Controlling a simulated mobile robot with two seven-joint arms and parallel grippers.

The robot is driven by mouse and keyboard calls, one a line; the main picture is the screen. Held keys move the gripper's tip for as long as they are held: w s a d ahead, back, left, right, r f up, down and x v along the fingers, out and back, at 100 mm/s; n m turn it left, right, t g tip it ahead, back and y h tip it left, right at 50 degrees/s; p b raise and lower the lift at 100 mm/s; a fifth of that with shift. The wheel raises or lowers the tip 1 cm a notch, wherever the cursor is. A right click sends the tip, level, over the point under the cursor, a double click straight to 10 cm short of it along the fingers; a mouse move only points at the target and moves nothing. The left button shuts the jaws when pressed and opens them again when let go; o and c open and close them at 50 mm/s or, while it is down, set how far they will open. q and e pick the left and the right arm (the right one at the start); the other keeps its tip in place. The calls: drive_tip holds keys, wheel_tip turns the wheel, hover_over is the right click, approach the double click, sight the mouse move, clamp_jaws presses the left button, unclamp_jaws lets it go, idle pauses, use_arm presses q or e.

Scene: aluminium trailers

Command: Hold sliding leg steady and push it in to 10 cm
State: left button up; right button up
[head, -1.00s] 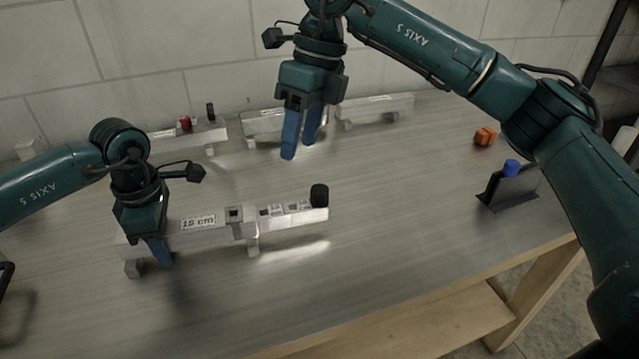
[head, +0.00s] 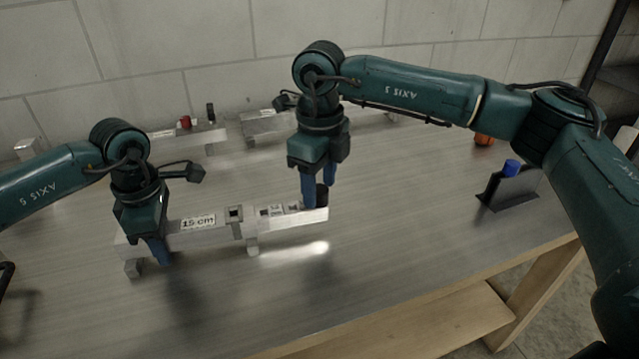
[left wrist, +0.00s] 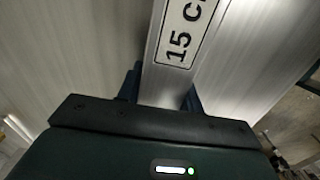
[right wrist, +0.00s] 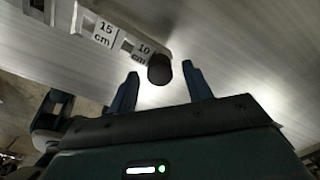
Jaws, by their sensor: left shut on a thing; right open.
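The aluminium rail (head: 175,238) stands on feet on the table, with a "15 cm" label that also shows in the left wrist view (left wrist: 184,32). My left gripper (head: 160,255) is shut on the rail near its left end. The sliding leg (head: 318,215) sticks out of the rail's right end. In the right wrist view its face (right wrist: 122,42) carries "15 cm" and "10 cm" marks. A black knob (right wrist: 159,69) stands at its end, partly hidden in the head view. My right gripper (right wrist: 160,85) is open, with its fingers pointing at the knob, which lies between the fingertips in that view.
More aluminium pieces (head: 265,122) stand along the back by the wall, one with a red knob (head: 186,121). At the right are a black holder with a blue top (head: 511,168) and an orange object (head: 484,139). The table front is clear.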

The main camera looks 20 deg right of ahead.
drive_tip(key=shift+f, duration=0.4)
drive_tip(key=shift+c, duration=0.2)
clamp_jaws()
drive_tip(key=shift+a, duration=0.1)
